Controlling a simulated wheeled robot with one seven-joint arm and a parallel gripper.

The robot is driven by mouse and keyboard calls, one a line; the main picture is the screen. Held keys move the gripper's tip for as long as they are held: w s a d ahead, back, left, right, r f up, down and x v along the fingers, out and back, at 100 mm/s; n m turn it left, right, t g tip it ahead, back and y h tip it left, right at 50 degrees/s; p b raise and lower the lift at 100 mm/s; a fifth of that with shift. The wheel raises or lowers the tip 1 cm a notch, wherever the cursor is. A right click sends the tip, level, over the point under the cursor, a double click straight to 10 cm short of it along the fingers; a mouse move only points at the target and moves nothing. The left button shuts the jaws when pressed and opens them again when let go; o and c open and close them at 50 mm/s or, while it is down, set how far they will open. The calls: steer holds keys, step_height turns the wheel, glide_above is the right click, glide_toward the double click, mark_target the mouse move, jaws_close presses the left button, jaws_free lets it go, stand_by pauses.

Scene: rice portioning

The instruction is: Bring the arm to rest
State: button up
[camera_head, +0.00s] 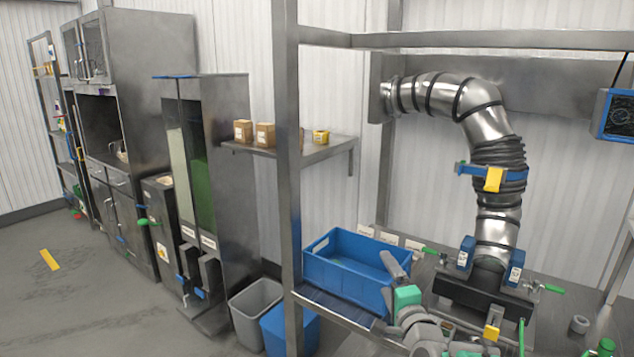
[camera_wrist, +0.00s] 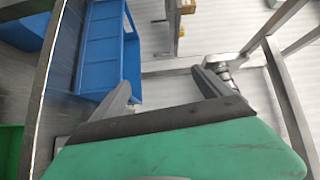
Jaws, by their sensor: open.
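My gripper (camera_head: 392,280) is at the lower middle of the head view, in front of the right side of a blue crate (camera_head: 335,281). In the wrist view its two grey fingers (camera_wrist: 165,84) stand wide apart with nothing between them. The green part of my gripper fills the bottom of that view. My arm runs down to the lower edge of the head view, and part of it is out of frame.
The blue crate stands on a metal bench beside a steel post (camera_head: 287,180). A shelf (camera_head: 325,151) with small boxes is above. A ribbed metal duct (camera_head: 497,155) comes down at right. Grey (camera_head: 250,318) and blue (camera_head: 292,331) bins stand below left. Open floor lies at left.

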steer(key=s+a+f+n+g, duration=0.1)
steer(key=s+f+n+g, duration=0.15)
steer(key=f, duration=0.45)
steer(key=s+a+f+n+g, duration=0.1)
steer(key=s+f+n+g, duration=0.1)
steer(key=f+n+g, duration=0.35)
steer(key=s+d+f+n+g, duration=0.25)
steer(key=s+f+g, duration=0.25)
steer(key=s+f, duration=0.6)
steer(key=s+d+r+n+g+h, duration=0.1)
steer(key=s+r+g, duration=0.1)
steer(key=s, duration=0.6)
steer(key=s+d+r+n+g+h, duration=0.1)
steer(key=s+r+n+g, duration=0.15)
steer(key=s, duration=0.45)
steer(key=w+a+r+n+t, duration=0.1)
steer(key=w+a+r+t, duration=0.1)
steer(key=r, duration=0.7)
steer(key=shift+w+a+r+t+h, duration=0.2)
steer(key=shift+a+t+h, duration=0.25)
steer(key=shift+a, duration=0.7)
